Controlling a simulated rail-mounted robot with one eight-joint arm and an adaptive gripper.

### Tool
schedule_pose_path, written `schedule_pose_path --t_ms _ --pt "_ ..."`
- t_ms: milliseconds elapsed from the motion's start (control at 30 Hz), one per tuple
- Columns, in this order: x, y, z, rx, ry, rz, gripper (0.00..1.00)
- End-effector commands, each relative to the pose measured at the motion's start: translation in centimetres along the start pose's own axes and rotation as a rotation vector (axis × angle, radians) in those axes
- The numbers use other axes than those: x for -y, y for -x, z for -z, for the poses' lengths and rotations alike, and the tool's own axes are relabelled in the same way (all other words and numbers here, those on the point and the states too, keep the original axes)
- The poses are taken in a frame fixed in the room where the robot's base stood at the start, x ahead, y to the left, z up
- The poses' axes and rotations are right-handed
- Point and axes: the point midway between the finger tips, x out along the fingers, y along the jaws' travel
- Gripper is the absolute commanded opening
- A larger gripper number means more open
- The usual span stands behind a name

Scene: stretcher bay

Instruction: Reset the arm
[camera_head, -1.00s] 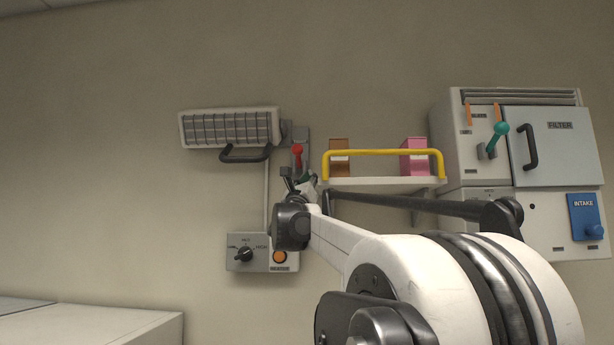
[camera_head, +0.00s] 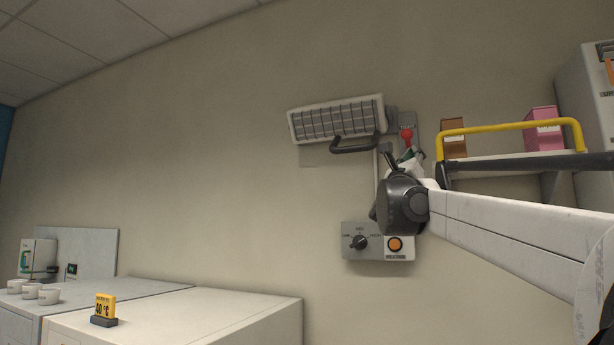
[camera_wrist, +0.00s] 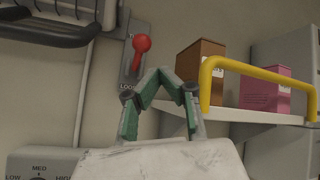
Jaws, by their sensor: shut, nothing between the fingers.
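My arm reaches in from the right in the head view, towards the wall. My gripper (camera_wrist: 158,78) shows in the wrist view with its green fingers meeting at the tips, shut and empty. It is in front of the wall, just below and right of a red-knobbed lever (camera_wrist: 141,44) in that picture. In the head view the gripper (camera_head: 411,155) is small and partly hidden behind my wrist, just under the red lever knob (camera_head: 407,135). I cannot tell from the pictures how far the fingertips are from the wall.
A slatted heater unit (camera_head: 338,120) with a black handle hangs left of the lever. A dial box (camera_head: 377,241) with an orange button is below. A shelf (camera_head: 500,161) with a yellow rail (camera_head: 510,126) holds brown and pink boxes. White cabinets (camera_head: 235,305) stand lower left; the wall between is clear.

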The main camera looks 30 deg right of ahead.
Motion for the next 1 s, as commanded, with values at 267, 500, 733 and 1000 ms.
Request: schedule_pose_path --t_ms 267,500,733,1000 --pt "-0.4 0.4 0.0 -0.002 0.012 -0.015 0.00" --pt "-7.0 8.1 0.8 0.001 0.271 -0.292 0.00" --pt "-14.3 21.3 2.7 0.121 0.656 -0.667 0.00" --pt "-18.6 38.0 6.5 0.393 1.056 -1.033 0.00"
